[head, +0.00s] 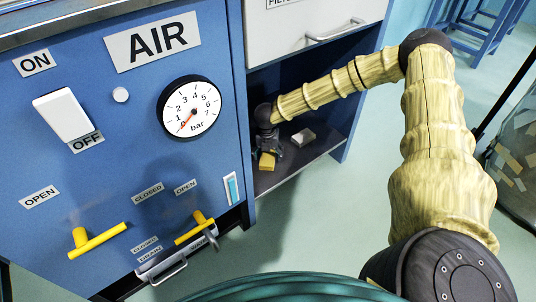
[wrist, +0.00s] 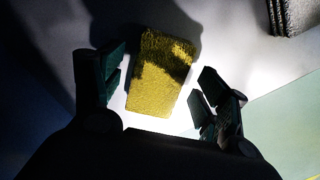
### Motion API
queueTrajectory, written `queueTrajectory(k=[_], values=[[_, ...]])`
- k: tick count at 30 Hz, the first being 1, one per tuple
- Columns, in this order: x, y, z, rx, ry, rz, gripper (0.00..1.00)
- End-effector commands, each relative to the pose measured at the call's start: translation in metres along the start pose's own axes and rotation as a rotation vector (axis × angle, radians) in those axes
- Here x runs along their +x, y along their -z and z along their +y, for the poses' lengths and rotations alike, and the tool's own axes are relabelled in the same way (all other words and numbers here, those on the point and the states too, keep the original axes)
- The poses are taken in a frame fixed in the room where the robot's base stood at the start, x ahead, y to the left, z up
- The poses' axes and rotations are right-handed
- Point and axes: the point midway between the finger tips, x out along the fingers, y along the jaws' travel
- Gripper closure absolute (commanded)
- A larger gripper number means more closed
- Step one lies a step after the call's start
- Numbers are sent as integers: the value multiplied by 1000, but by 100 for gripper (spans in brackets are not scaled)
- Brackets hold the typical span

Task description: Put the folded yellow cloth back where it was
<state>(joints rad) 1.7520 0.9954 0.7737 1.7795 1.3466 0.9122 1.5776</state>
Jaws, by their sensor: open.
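The folded yellow cloth (head: 267,161) lies on the dark shelf of the open cabinet bay, near its front left. In the wrist view the cloth (wrist: 160,75) lies flat, slightly turned, between and just beyond my gripper's fingers. My gripper (head: 268,145) reaches into the bay and is right above the cloth. In the wrist view its two fingers (wrist: 158,92) are spread apart, one on each side of the cloth, with nothing held. I cannot tell whether either finger touches the cloth.
A grey-white block-like item (head: 303,136) lies on the shelf (head: 318,147) to the right of the cloth. A drawer (head: 310,30) is above the bay. A blue AIR panel (head: 150,90) with a gauge (head: 189,107) and yellow valve handles (head: 97,240) stands on the left. The floor in front is clear.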

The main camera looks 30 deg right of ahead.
Motion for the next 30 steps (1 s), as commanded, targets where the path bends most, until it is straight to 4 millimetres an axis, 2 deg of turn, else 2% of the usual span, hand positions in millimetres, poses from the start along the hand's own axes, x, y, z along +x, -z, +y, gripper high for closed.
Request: queueTrajectory(k=[9, 15, 30], values=[[-47, -1, 1, 0, -2, -1, 26], [-69, -1, 0, 0, -1, 0, 26], [-70, 4, 4, -25, 2, -3, 26]])
